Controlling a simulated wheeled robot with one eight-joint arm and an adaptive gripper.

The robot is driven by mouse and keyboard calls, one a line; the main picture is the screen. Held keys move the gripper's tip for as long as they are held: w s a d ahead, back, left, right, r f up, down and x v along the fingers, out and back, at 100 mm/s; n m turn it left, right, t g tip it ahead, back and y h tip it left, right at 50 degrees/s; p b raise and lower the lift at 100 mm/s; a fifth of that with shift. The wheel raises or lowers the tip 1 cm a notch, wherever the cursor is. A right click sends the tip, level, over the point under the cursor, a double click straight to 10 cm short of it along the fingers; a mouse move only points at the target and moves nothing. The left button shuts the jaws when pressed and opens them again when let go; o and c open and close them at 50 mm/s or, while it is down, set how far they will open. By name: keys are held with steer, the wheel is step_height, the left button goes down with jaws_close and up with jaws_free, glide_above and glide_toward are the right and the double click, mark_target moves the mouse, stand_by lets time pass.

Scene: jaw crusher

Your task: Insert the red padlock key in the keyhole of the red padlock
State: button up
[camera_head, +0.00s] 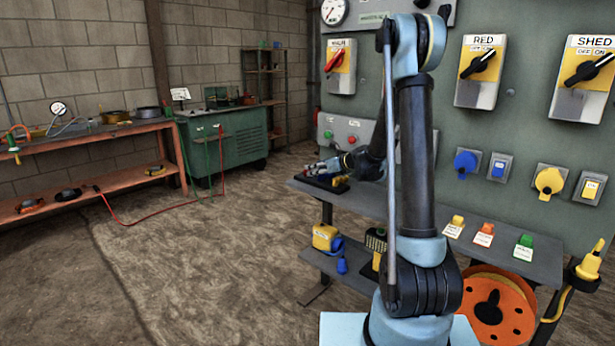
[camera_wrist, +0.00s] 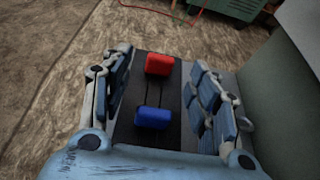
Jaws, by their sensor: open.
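In the wrist view, a red block-like piece (camera_wrist: 158,64) and a blue block-like piece (camera_wrist: 152,117) sit on a dark tray (camera_wrist: 133,95), with thin dark lines between them. I cannot tell whether the red piece is the padlock or its key. My gripper (camera_wrist: 158,76) is open, with its fingers apart on the left and right sides of these pieces and no visible hold. In the head view, my gripper (camera_head: 328,166) is low over the dark tray at the left end of the shelf. Small details there are too small to tell. No keyhole is discernible.
The grey shelf (camera_head: 390,205) carries yellow, orange and green tags (camera_head: 485,235) at the right. A switch panel (camera_head: 510,120) stands close behind it. A yellow device (camera_head: 324,236) sits on the lower shelf. The floor (camera_head: 200,260) to the left is open.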

steer(key=shift+x, duration=2.55)
steer(key=shift+d, duration=0.1)
steer(key=c, duration=0.9)
